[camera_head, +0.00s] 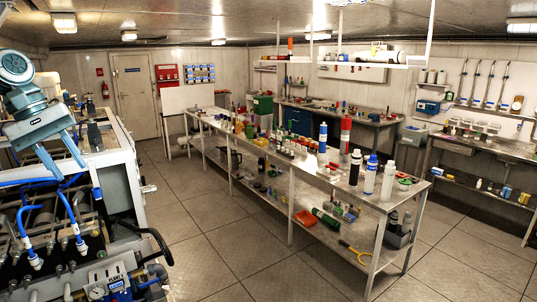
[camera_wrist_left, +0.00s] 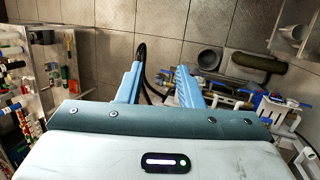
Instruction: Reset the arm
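My left gripper (camera_head: 62,158) is at the left of the head view, above the watermaker machine (camera_head: 118,158). Its two blue fingers stand apart with nothing between them. In the left wrist view the same gripper (camera_wrist_left: 157,80) shows its fingers spread, with floor and a black hose beyond them. My right gripper does not show in either view.
The machine has blue hoses, pipes and a pressure gauge (camera_head: 97,292). A long metal bench (camera_head: 290,170) with bottles and tools stands in the middle of the room. Tiled floor (camera_head: 205,215) between the machine and bench is clear. A door (camera_head: 134,90) is at the back left.

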